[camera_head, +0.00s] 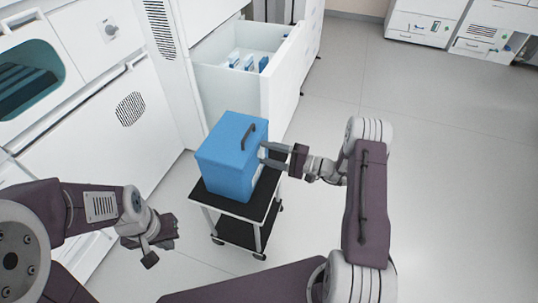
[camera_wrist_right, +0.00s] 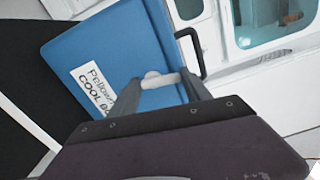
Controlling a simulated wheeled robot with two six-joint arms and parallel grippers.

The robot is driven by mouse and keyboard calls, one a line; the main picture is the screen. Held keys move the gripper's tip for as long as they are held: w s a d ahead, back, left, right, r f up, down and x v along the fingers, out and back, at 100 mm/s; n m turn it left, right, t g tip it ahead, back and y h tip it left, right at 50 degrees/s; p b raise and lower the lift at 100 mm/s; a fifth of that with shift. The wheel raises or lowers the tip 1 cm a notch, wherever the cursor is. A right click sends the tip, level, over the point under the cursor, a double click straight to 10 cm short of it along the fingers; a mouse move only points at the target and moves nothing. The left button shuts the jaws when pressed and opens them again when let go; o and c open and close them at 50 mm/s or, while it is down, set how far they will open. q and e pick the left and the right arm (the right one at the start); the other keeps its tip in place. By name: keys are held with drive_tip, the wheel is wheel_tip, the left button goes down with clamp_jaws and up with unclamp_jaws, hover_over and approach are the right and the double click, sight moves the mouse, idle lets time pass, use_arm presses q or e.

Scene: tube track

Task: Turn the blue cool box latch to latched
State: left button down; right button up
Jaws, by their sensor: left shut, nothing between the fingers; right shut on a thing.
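The blue cool box (camera_head: 222,160) stands upright with its lid closed on a small black-topped cart (camera_head: 203,196). In the right wrist view the box (camera_wrist_right: 115,40) shows a white label (camera_wrist_right: 92,88) and a pale latch (camera_wrist_right: 152,80) on its side. My right gripper (camera_head: 264,155) reaches the box's right side. In the wrist view its fingers (camera_wrist_right: 160,88) are shut on the latch, one on each side. How far the latch is turned cannot be read for sure. My left gripper (camera_head: 158,243) is shut and empty, left of the cart and apart from it.
A dark handle (camera_head: 248,135) stands up from the box lid. An open white drawer (camera_head: 232,92) with blue and white packs is behind the box. White cabinets (camera_head: 130,100) line the left. The floor to the right (camera_head: 450,150) is clear.

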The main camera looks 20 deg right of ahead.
drive_tip(key=shift+s+n+b, duration=0.1)
drive_tip(key=shift+n+b, duration=0.2)
drive_tip(key=shift+n, duration=0.5)
drive_tip(key=shift+a, duration=0.1)
drive_tip(key=o, duration=1.4)
drive_tip(key=shift+c, duration=0.2)
drive_tip(key=p+v, duration=0.1)
drive_tip(key=v, duration=0.8)
